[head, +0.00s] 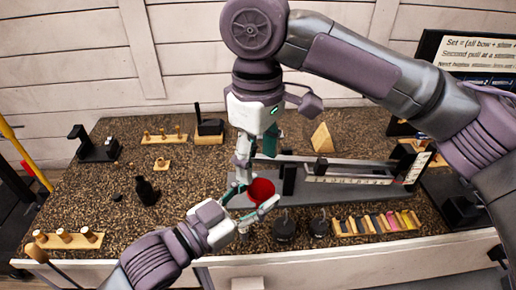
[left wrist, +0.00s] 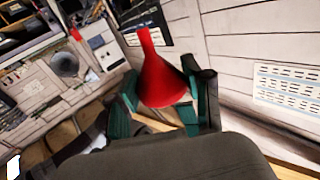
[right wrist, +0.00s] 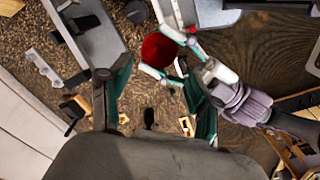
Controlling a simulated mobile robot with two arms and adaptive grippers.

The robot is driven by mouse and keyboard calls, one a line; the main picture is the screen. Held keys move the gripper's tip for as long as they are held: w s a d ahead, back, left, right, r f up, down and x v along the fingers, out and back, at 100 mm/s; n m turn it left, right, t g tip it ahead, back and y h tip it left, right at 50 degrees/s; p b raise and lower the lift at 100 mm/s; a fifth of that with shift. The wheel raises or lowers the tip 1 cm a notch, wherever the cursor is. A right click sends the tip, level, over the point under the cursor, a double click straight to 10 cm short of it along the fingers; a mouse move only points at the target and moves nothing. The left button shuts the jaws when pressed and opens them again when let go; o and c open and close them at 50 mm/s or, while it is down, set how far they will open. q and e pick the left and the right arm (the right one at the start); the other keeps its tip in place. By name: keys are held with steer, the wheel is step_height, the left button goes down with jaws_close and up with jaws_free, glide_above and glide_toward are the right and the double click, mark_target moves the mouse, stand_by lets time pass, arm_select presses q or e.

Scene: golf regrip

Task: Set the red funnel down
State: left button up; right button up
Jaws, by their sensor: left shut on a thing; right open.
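The red funnel (head: 261,191) is held above the brown speckled bench (head: 180,205) by my left gripper (head: 252,199). In the left wrist view the funnel (left wrist: 160,75) sits between the two teal fingers, its narrow spout away from the palm and its wide cone near the fingers. My right gripper (head: 246,170) is above and just behind the funnel in the head view. It is open and empty, its teal fingers wide apart in the right wrist view (right wrist: 158,95). There the funnel (right wrist: 160,50) and my left gripper show beyond the fingers. Part of the cone is hidden by fingers.
A grey long fixture with a rail (head: 345,178) lies right of the funnel. A wooden rack of coloured pieces (head: 377,223) and dark round items (head: 285,228) are at the front. A black bottle (head: 146,190) stands left. The bench between bottle and grippers is mostly clear.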

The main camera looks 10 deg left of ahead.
mark_target(258, 193)
step_height(258, 193, down, 11)
steer(key=shift+w+f, duration=0.1)
stand_by(0.3)
steer(key=c, duration=0.9)
steer(key=shift+c, duration=0.3)
arm_select(q)
steer(key=shift+f, duration=0.15)
arm_select(e)
steer(key=shift+c, duration=0.5)
arm_select(q)
steer(key=o, duration=0.8)
steer(key=shift+o, duration=0.2)
